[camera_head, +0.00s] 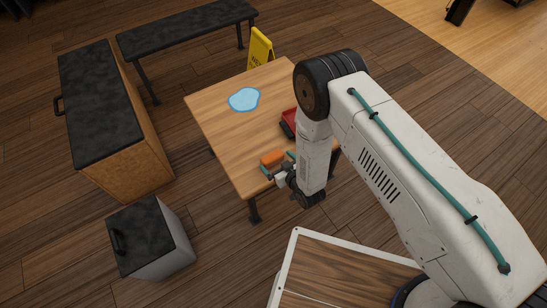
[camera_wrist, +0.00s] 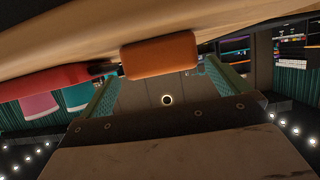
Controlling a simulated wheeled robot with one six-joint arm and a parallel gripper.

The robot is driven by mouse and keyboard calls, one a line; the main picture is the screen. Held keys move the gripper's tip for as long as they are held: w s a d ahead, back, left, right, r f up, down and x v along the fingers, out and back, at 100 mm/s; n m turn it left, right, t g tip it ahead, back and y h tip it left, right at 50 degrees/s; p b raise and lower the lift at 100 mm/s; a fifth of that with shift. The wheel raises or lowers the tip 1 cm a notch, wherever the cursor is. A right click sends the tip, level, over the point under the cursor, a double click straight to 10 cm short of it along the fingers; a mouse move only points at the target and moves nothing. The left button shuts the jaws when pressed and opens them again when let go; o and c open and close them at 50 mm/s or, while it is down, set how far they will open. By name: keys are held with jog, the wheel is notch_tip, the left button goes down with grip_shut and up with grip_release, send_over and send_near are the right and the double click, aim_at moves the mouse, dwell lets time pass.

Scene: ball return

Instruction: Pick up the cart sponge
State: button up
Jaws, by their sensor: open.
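The orange cart sponge (camera_head: 272,158) lies on the wooden table (camera_head: 223,127) near its front edge. My gripper (camera_head: 278,163) is open at that edge, with a teal finger showing on each side of the sponge. In the wrist view the sponge (camera_wrist: 159,57) appears lengthwise across the gap between the open fingers of my gripper (camera_wrist: 161,72). I cannot tell whether the fingers touch it. The red cart (camera_head: 288,123) stands on the table behind the sponge, partly hidden by my arm; its red side (camera_wrist: 50,82) shows left of the sponge in the wrist view.
A light blue puddle (camera_head: 244,99) lies on the table. A yellow sign (camera_head: 260,49) stands behind the table. A dark bench (camera_head: 186,26), a long dark-topped cabinet (camera_head: 98,100) and a small dark-topped bin (camera_head: 147,238) stand to the left. Floor between them and the table is clear.

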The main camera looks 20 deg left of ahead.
aim_at(273, 158)
jog(key=x, duration=0.6)
jog(key=shift+r, duration=0.15)
jog(key=c, duration=0.8)
jog(key=shift+r, duration=0.1)
